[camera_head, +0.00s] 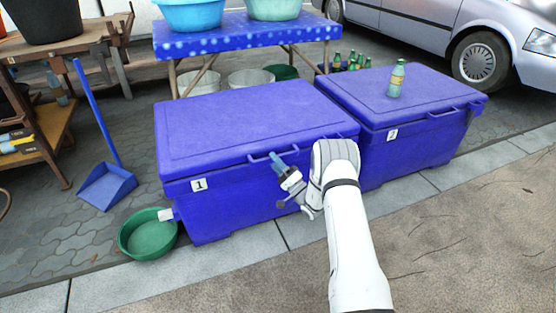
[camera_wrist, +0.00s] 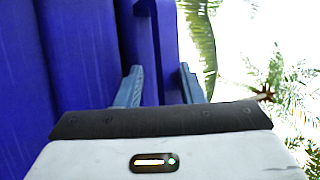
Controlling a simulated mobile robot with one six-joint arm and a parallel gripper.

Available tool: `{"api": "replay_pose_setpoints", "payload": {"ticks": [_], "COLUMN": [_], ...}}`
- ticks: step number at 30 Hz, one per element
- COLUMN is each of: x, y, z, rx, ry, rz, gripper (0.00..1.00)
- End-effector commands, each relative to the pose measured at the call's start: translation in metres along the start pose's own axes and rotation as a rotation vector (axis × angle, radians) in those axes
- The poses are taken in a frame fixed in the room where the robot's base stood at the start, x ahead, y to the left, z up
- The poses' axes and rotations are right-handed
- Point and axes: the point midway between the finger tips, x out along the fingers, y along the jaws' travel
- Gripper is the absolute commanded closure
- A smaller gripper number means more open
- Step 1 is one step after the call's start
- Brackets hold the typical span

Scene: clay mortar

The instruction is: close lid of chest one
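Chest one (camera_head: 230,205) is a blue box with a white "1" label on its front left. Its lid (camera_head: 240,115) lies down over the box; I cannot tell whether it is fully seated. A bar handle runs along the lid's front edge. My gripper (camera_head: 276,160) is at this handle, in front of the chest. In the wrist view my gripper (camera_wrist: 160,70) has its two fingers apart, with the blue handle bar (camera_wrist: 163,40) appearing between them. Gaps show beside the bar, so it does not look clamped.
Chest two (camera_head: 410,145) stands close on the right, lid down, with a green bottle (camera_head: 396,79) on top. A green bowl (camera_head: 149,236) and a blue dustpan (camera_head: 107,188) are at the left. A blue table (camera_head: 245,38) stands behind. The front pavement is clear.

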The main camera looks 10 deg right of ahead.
Motion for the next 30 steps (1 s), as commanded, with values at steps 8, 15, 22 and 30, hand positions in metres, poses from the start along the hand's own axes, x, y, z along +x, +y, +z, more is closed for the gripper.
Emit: {"api": "replay_pose_setpoints", "payload": {"ticks": [8, 15, 22, 30], "x": [-0.008, -0.045, -0.073, -0.079], "y": [0.001, -0.001, -0.001, 0.000], "z": [-0.006, -0.005, -0.002, -0.002], "rx": [-0.005, -0.001, -0.001, -0.002], "ry": [0.013, 0.009, 0.003, 0.001], "rz": [0.009, 0.007, 0.003, 0.000], "gripper": [0.61, 0.61, 0.61, 0.61]}}
